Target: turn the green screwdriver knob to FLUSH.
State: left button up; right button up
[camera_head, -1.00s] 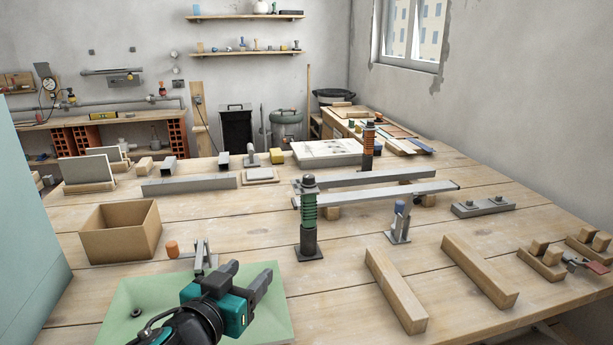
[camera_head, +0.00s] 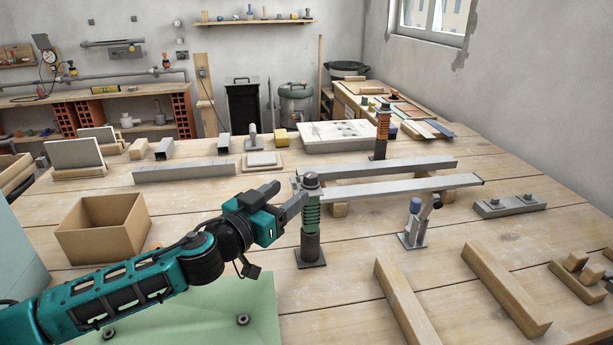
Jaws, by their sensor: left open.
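My left gripper (camera_head: 290,192) is open and empty, at the post's left side just below the cap. One dark finger is on the far side and the other reaches the post's edge. I cannot tell whether it touches. My right gripper is not in view.
Grey planks (camera_head: 400,190) lie right behind the post. A blue-topped stand (camera_head: 413,228) is to its right and wooden bars (camera_head: 402,300) are in front right. An open cardboard box (camera_head: 100,240) is at left. A pale green mat (camera_head: 240,300) lies under my arm.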

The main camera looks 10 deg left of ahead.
aim_at(306, 179)
pick_arm(q)
jog(key=x, duration=0.5)
jog(key=shift+w+d, duration=0.15)
jog(key=shift+w, duration=0.25)
jog(key=shift+x, duration=0.85)
jog(key=shift+c, duration=0.2)
jog(key=c, duration=1)
